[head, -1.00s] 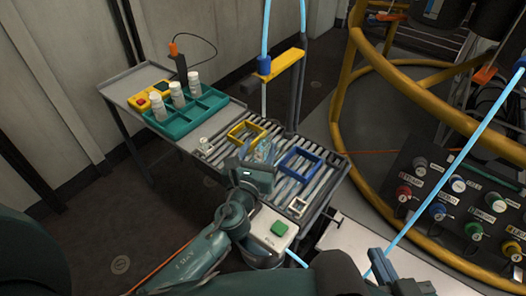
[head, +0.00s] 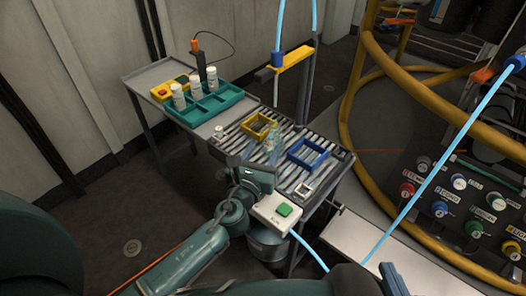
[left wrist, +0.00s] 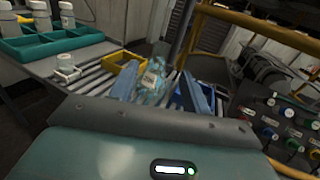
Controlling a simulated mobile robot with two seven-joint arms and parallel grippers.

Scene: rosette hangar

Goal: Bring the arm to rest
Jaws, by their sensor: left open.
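My left gripper (head: 256,162) comes in from the lower left over the near edge of the roller table (head: 232,143). In the left wrist view its two blue-grey fingers (left wrist: 162,88) stand apart. A clear, crumpled-looking item with a pale label (head: 273,149) is on the rollers just beyond the fingers; it also shows between them in the left wrist view (left wrist: 153,76). I see no contact with it. A blue-grey part of my right gripper (head: 394,281) shows at the bottom edge; its jaw state is unclear.
A yellow frame (head: 258,126) and a blue frame (head: 307,153) lie on the rollers. A teal tray (head: 213,109) with white bottles stands behind. A white box with a green button (head: 277,212) is close beside my left arm. Yellow rails and a connector panel (head: 462,200) are at right.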

